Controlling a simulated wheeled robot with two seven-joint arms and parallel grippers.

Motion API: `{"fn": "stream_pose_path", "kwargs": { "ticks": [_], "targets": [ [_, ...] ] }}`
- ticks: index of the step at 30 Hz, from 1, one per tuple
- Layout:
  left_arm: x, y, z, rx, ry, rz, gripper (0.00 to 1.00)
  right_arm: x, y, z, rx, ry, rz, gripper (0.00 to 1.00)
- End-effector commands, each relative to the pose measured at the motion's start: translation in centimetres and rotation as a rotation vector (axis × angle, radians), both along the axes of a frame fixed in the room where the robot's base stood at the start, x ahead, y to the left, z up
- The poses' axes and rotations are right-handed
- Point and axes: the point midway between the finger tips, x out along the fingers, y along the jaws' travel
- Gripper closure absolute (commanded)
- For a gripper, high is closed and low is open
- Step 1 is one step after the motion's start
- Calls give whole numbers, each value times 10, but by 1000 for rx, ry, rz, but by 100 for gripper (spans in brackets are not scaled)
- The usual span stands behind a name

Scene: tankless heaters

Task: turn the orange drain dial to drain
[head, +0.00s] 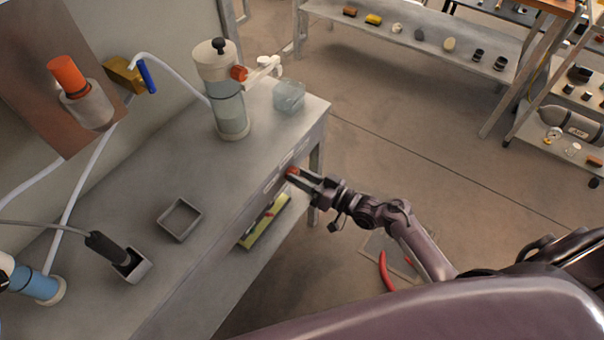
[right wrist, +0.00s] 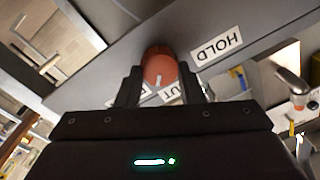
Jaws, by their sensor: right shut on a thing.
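The orange dial (head: 291,171) sits on the front edge of the grey workbench (head: 232,185) in the head view. In the right wrist view it is a round orange-red knob (right wrist: 160,64) with a short white mark that points down in the picture, toward the partly hidden labels. A HOLD label (right wrist: 217,48) is to its right. Two more labels below it are partly covered, one ending in "UT". My right gripper (head: 301,175) is shut on the dial, one finger on each side (right wrist: 160,85). My left gripper is out of view.
On the bench stand a clear canister (head: 228,108) with a red knob, a glass container (head: 289,96), a small open tray (head: 180,220) and a holder with a black handled tool (head: 108,248). Open floor (head: 420,150) lies right of the bench.

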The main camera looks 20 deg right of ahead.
Motion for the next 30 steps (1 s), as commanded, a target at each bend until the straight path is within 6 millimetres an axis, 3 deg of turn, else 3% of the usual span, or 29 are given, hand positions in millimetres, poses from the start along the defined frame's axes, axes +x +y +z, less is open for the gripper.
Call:
{"fn": "stream_pose_path", "kwargs": {
  "ticks": [12,30],
  "targets": [
    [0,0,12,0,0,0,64,0,0,0,200,156,0,89],
    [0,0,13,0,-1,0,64,0,0,-1,249,195,0,89]
  ]
}}
